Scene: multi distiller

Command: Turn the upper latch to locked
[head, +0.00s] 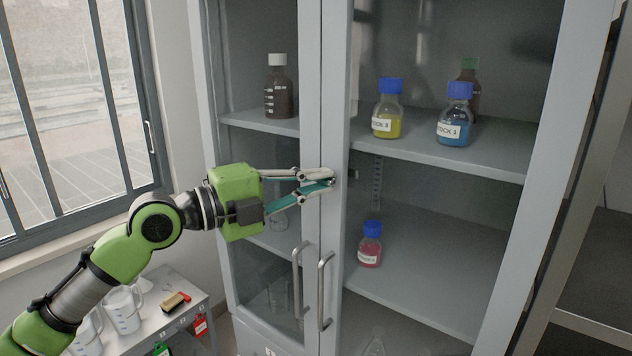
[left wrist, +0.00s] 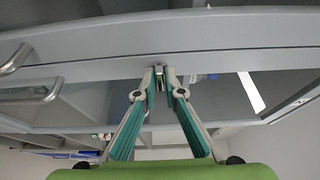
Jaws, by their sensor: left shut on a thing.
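The grey cabinet (head: 334,90) has two glass doors that meet at a vertical frame. My left gripper (head: 331,178) reaches in from the left, with its fingertips at this frame, about mid-height and above the door handles. In the left wrist view my left gripper (left wrist: 159,72) has its fingertips close together on a small metallic latch (left wrist: 159,70) on the door frame. The fingers hide most of the latch, so I cannot tell its turn angle. My right gripper is in neither view.
Two vertical door handles (head: 324,290) stick out below the gripper. Bottles with blue caps, such as the yellow one (head: 387,112), stand on shelves behind the glass. A small side table (head: 150,318) with jugs stands at the lower left, below a window (head: 75,110).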

